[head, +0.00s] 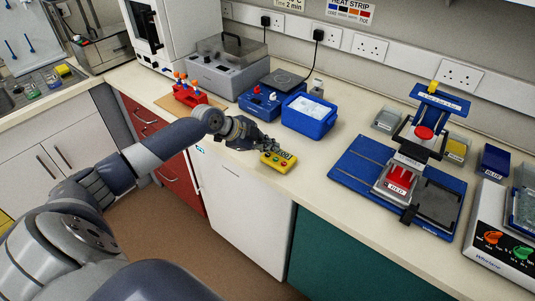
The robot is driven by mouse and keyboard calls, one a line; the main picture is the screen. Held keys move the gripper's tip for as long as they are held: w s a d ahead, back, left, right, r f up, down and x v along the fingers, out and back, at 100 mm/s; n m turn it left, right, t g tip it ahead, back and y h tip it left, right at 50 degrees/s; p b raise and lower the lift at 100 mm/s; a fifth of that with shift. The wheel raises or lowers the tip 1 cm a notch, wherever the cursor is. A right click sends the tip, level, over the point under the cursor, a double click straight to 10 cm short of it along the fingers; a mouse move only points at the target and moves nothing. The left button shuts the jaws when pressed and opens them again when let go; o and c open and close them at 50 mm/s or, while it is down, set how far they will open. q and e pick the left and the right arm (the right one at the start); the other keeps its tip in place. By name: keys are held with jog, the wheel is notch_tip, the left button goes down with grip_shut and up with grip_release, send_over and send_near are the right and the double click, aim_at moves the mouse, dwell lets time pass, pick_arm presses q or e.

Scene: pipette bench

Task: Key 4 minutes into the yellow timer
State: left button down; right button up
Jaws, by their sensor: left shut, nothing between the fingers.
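The yellow timer (278,161) lies on the worktop near its front edge, with a small dark display at its upper right and coloured buttons on its face. The digits are too small to read with certainty. My left gripper (267,144) is shut and empty, with its fingertips just behind and to the left of the timer, close to its top edge. I cannot tell whether they touch it. My right gripper is not in view.
A blue tub (309,116) with pale contents and a blue hotplate-like unit (262,100) stand behind the timer. A red rack (190,95) is to the left. A blue press stand (350,171) is to the right. Worktop between timer and stand is clear.

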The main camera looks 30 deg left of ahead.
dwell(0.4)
pick_arm(q)
jog(key=shift+f, duration=0.25)
jog(key=shift+f+b, duration=0.2)
jog(key=shift+b, duration=0.15)
jog(key=shift+f, duration=0.25)
jog(key=shift+r, duration=0.1)
jog(key=shift+r+p, duration=0.3)
jog(key=shift+r, duration=0.35)
